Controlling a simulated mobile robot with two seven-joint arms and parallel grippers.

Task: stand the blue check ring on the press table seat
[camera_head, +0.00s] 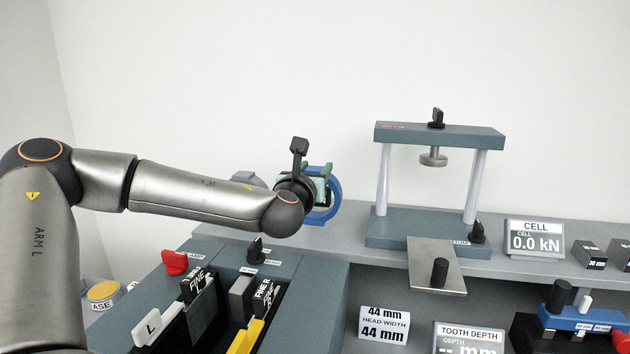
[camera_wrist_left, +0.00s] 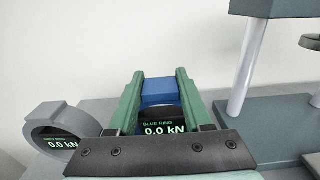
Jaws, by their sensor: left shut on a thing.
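The blue check ring (camera_head: 335,200) is upright in my left gripper (camera_head: 318,182), held left of the press, over the back bench. In the left wrist view, the blue ring (camera_wrist_left: 158,90) is between the two green fingers of my left gripper (camera_wrist_left: 157,82), and its display reads "BLUE RING 0.0 kN". The press (camera_head: 440,135) has a crossbar on two pale columns, a round upper platen (camera_head: 433,157) hanging from it and a dark grey base table (camera_head: 392,232). No object stands under the platen. I cannot make out the seat's outline. My right gripper is not in view.
A grey ring with its own display (camera_wrist_left: 42,122) stands left of my gripper. A silver plate with a black knob (camera_head: 425,255) sits at the press's front. The CELL display (camera_head: 535,240) reads 0.0 kN. A tooled grey cabinet (camera_head: 310,290) lies in front.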

